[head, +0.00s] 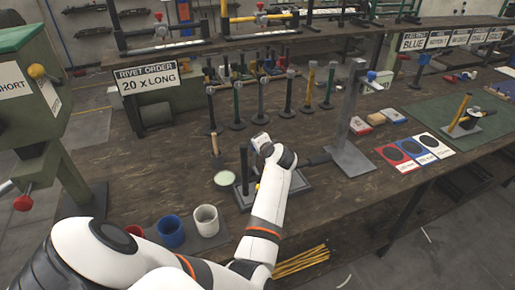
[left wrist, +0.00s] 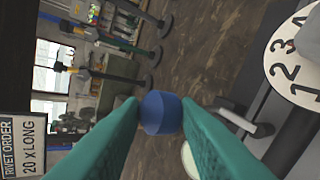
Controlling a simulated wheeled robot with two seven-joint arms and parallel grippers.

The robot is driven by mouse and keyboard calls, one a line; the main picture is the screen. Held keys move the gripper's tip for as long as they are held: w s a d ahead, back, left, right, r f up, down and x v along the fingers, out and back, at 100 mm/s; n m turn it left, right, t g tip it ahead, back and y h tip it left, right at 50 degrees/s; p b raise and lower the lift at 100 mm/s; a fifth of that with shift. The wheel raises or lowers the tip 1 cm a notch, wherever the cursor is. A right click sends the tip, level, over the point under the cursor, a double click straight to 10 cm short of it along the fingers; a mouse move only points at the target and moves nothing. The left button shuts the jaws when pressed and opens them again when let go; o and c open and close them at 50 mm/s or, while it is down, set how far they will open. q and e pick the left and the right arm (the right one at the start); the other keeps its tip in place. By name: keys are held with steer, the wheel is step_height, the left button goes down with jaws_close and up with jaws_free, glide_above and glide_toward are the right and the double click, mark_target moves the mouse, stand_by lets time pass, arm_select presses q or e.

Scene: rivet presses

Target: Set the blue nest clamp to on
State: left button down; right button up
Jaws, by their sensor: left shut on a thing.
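My left gripper (left wrist: 160,108) shows as two teal fingers in the left wrist view, closed around a blue knob (left wrist: 162,116), which I take to be the blue nest clamp's handle. What the knob is attached to is hidden behind the fingers. In the head view my left arm reaches over a dark press base (head: 298,188) on the bench, and its wrist hides the fingers and the knob. A white dial with numbers (left wrist: 289,74) is at the right of the left wrist view. My right gripper is not in view.
Several upright tools (head: 262,103) stand behind the press. A grey post (head: 355,105) rises at its right. Red, white and blue cards (head: 423,146) lie further right. Blue and white cups (head: 206,221) stand in front. The "20 x LONG" sign (head: 147,79) is at the back left.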

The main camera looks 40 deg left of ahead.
arm_select(q)
steer(key=shift+s+f, duration=0.1)
steer(key=shift+f, duration=0.1)
steer(key=c, duration=1.4)
jaws_free()
steer(key=o, duration=0.3)
steer(key=shift+a, duration=0.1)
steer(key=shift+a+f, duration=0.1)
